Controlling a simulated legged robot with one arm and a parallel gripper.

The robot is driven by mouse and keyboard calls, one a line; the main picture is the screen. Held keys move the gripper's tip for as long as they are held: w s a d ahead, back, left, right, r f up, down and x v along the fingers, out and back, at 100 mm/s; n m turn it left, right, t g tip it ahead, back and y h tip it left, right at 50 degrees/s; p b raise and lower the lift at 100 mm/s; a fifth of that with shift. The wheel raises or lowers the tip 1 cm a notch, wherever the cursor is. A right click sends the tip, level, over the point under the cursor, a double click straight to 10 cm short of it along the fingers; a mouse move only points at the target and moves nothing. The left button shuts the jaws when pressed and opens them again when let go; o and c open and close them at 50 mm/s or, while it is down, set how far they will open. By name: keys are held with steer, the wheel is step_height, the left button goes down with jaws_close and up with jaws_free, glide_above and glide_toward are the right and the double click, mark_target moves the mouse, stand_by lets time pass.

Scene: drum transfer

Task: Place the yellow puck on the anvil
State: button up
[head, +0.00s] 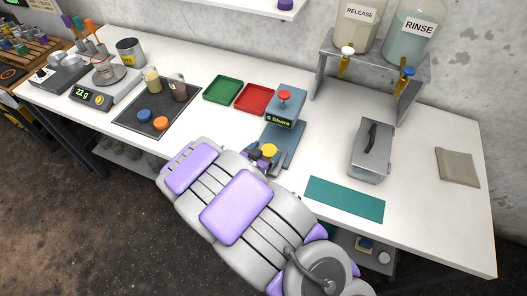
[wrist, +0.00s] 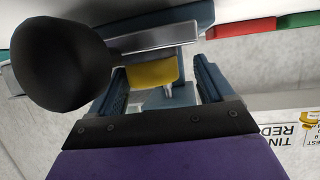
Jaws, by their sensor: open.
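The yellow puck (head: 269,150) is at the foot of the blue tester marked Shore (head: 284,106). In the wrist view, which is upside down, the puck (wrist: 152,73) sits between the two fingers of my gripper (wrist: 160,86). The fingers are apart, with a gap on the right side of the puck. A flat silver plate (wrist: 165,40), which looks like the anvil, lies right against the puck's edge. I cannot tell whether the puck rests fully on it. In the head view my arm hides much of the gripper (head: 263,157) and the tester's base.
A dark mat (head: 138,118) holds a blue puck (head: 145,115) and an orange puck (head: 161,124). Green (head: 223,89) and red (head: 254,98) trays lie behind. A metal box (head: 371,152) and a teal mat (head: 345,200) are right. A dark rounded shape (wrist: 62,65) blocks the wrist view's left.

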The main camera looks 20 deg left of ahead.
steer(key=shift+d+r, duration=0.15)
steer(key=shift+d, duration=0.4)
steer(key=shift+d+r, duration=0.15)
steer(key=shift+d, duration=0.35)
steer(key=shift+r, duration=0.1)
steer(key=s+a, duration=0.1)
steer(key=s+a+r+p, duration=0.1)
steer(key=s+a, duration=0.1)
steer(key=s, duration=0.1)
steer(key=shift+r, duration=0.25)
steer(key=shift+d+p+v, duration=0.2)
steer(key=shift+p+v, duration=0.65)
steer(key=shift+v, duration=2.85)
steer(key=w+r+g+y, duration=0.5)
steer(key=s+d+r+n+g+y, duration=0.2)
steer(key=s+d+r+g+y, duration=0.15)
steer(key=d+r, duration=0.35)
steer(key=s+d+r+g+h, duration=0.2)
steer(key=s+d+r+g, duration=0.1)
steer(key=s+d, duration=0.8)
steer(key=s+d+r+g+h, duration=0.3)
steer(key=s+d, duration=0.9)
steer(key=d, duration=0.4)
steer(key=shift+s+g+h, duration=0.35)
